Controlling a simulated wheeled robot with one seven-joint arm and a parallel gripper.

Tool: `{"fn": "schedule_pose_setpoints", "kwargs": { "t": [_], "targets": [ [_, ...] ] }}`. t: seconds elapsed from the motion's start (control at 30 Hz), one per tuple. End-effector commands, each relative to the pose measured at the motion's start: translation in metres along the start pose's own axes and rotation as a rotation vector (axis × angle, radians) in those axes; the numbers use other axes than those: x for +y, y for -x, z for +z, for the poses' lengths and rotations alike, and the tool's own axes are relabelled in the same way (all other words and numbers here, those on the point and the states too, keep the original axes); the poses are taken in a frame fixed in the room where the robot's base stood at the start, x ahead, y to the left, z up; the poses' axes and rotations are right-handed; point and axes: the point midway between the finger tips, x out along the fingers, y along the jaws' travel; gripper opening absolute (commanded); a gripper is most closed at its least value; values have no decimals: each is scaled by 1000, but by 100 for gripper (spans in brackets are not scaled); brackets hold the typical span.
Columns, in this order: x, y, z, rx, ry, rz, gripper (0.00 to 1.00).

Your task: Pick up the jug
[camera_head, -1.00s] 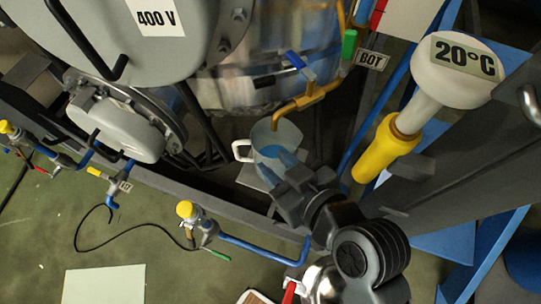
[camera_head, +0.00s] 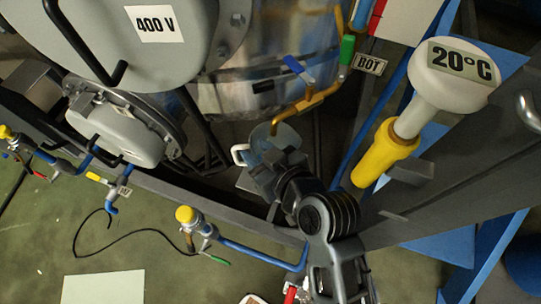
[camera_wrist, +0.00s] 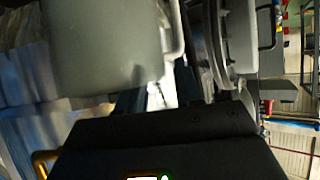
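The jug (camera_head: 284,137) is whitish grey with a handle on its left side. It stands upright under the yellow pipe in the head view, and my gripper (camera_head: 262,176) hides much of it. In the wrist view the jug (camera_wrist: 105,45) fills the upper left, with its handle (camera_wrist: 177,30) on its right side. My gripper is close in front of the jug, at the near side. In the wrist view its two dark fingers (camera_wrist: 160,95) appear apart, with a bright gap between them. I cannot tell whether they touch the jug.
A yellow pipe with a blue-handled valve (camera_head: 305,98) hangs just above the jug, below the metal vessel (camera_head: 270,60). A thermometer marked 20°C (camera_head: 450,75) stands at the right. A grey beam (camera_head: 190,195) runs in front.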

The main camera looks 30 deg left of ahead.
Motion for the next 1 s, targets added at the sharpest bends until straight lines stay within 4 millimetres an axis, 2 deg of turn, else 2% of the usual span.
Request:
{"fn": "schedule_pose_setpoints", "kwargs": {
  "t": [0.03,0.37,1.0],
  "targets": [
    [0,0,0,0,0,0,32],
    [0,0,0,0,0,0,1],
    [1,0,3,-5,0,1,0]
  ]
}}
